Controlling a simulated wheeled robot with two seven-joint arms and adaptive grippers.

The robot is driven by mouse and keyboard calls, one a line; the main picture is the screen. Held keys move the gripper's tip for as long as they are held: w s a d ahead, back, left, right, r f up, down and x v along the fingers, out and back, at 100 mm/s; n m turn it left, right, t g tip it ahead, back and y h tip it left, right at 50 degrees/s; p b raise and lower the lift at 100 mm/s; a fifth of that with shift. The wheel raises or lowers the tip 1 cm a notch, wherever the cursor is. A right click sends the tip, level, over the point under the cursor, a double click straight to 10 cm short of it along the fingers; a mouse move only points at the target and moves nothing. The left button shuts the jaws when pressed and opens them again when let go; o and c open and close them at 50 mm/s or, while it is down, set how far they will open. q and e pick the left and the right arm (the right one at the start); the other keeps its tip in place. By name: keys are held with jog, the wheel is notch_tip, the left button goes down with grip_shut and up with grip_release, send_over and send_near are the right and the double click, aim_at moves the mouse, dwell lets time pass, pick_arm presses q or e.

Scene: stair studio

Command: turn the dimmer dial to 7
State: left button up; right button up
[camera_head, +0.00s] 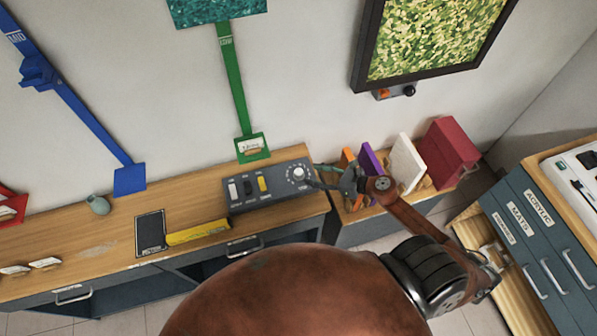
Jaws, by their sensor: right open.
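The dimmer dial (298,173) is a round white knob on the right part of the dark grey control box (270,186), which stands on the wooden counter. The number it points to is too small to read. Whether a fingertip touches the dial or the box I cannot tell. My left gripper is not in view.
A yellow bar (198,232) and a dark framed panel (150,233) lie left of the box. A green wall strip (233,85) ends in a holder behind it. Upright books or panels, including a white one (407,164) and a red block (448,153), stand close behind my right wrist.

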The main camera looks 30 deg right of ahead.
aim_at(300, 172)
jog(key=p+x, duration=0.1)
jog(key=x, duration=0.6)
jog(key=shift+w+a+f, duration=0.1)
jog(key=shift+w+a, duration=0.1)
jog(key=shift+a, duration=0.1)
jog(key=c, duration=1.2)
